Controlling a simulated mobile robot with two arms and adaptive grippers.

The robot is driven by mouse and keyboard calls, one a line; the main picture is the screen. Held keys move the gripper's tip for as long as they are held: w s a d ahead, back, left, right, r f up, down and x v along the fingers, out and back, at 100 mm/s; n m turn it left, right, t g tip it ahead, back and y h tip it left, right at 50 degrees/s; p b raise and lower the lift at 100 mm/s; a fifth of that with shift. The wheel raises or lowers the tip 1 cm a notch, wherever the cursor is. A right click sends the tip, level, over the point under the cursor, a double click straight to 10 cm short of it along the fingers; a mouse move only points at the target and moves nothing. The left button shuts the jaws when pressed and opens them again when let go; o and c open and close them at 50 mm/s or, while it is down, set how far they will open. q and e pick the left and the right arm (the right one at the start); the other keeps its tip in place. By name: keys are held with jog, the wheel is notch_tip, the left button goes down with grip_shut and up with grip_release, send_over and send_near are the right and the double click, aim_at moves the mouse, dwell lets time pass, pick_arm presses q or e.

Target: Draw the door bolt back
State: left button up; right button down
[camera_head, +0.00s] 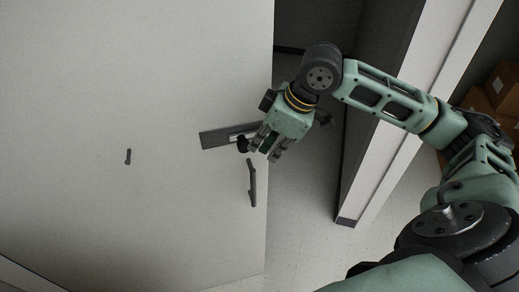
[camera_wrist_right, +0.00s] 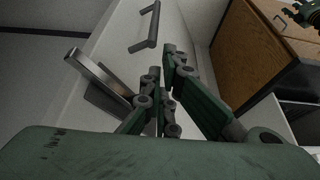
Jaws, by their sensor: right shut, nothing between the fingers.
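The door (camera_head: 140,90) is a large pale panel standing ajar. A dark bolt plate (camera_head: 222,136) with a metal bar is mounted near its free edge, with a dark round knob (camera_head: 243,144) at the plate's right part. My right gripper (camera_head: 263,153) is shut and empty, just right of the knob; whether they touch I cannot tell. In the right wrist view the shut fingers (camera_wrist_right: 163,65) are beside the bolt's metal bar (camera_wrist_right: 100,73), which lies to their left. The knob is not clear there.
A dark pull handle (camera_head: 252,184) is just below the bolt, close to the fingers; it also shows in the wrist view (camera_wrist_right: 147,28). A small hook (camera_head: 128,157) is farther left on the door. A white door post (camera_head: 375,165) stands right, with open floor between. Boxes (camera_head: 503,85) are far right.

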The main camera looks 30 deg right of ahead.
jog(key=shift+w+a, duration=0.1)
jog(key=shift+a, duration=0.15)
jog(key=shift+w+a+p, duration=0.2)
jog(key=shift+a+p, duration=0.25)
jog(key=shift+p, duration=0.1)
jog(key=shift+a, duration=0.15)
jog(key=w+a, duration=0.3)
jog(key=a, duration=0.5)
jog(key=shift+p, duration=0.3)
dwell(1.5)
jog(key=shift+a, duration=0.3)
jog(key=shift+d, duration=0.2)
notch_tip(320, 180, up, 7)
jog(key=d, duration=0.1)
jog(key=shift+s, duration=0.2)
dwell(0.9)
